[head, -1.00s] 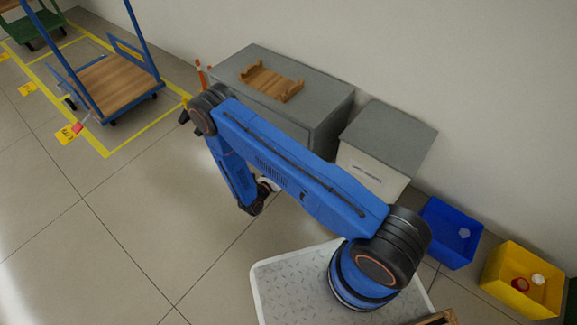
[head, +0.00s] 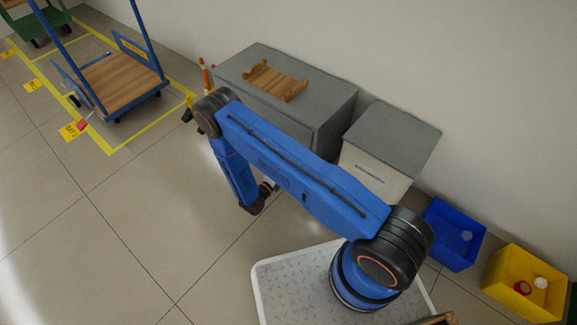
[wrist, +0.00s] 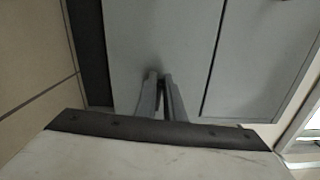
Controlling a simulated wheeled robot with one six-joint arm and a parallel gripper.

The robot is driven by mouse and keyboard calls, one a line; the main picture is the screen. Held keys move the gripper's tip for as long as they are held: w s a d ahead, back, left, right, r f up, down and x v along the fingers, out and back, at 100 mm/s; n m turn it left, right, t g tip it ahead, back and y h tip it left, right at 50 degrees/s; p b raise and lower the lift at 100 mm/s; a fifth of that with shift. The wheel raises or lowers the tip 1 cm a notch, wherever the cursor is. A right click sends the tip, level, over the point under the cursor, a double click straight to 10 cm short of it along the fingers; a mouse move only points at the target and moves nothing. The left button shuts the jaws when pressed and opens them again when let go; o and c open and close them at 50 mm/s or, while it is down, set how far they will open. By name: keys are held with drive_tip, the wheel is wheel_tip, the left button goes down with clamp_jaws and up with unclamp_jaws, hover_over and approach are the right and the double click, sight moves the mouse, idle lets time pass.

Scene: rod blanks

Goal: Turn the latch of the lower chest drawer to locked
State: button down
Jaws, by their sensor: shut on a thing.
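The grey chest (head: 335,112) stands against the wall in the head view, its front mostly hidden behind my arm. In the wrist view its grey drawer front (wrist: 255,65) fills most of the picture, with a thin dark seam across it. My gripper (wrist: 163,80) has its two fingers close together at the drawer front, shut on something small. The latch is hidden between or behind the fingertips, so its angle cannot be told. In the head view my wrist is low in front of the chest, and the fingertips are not clear.
A wooden rack (head: 275,80) lies on the chest top. A smaller grey-topped cabinet (head: 395,135) stands to its right, then a blue bin (head: 452,240) and a yellow bin (head: 525,285). A blue cart (head: 115,85) stands at left. The floor at lower left is clear.

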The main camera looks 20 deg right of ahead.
drive_tip(key=shift+s+d+f+n, duration=0.25)
drive_tip(key=shift+n, duration=0.25)
drive_tip(key=c, duration=1.9)
unclamp_jaws()
drive_tip(key=shift+o, duration=0.2)
drive_tip(key=shift+w+a+r, duration=0.1)
drive_tip(key=v, duration=1.7)
drive_tip(key=shift+a, duration=0.1)
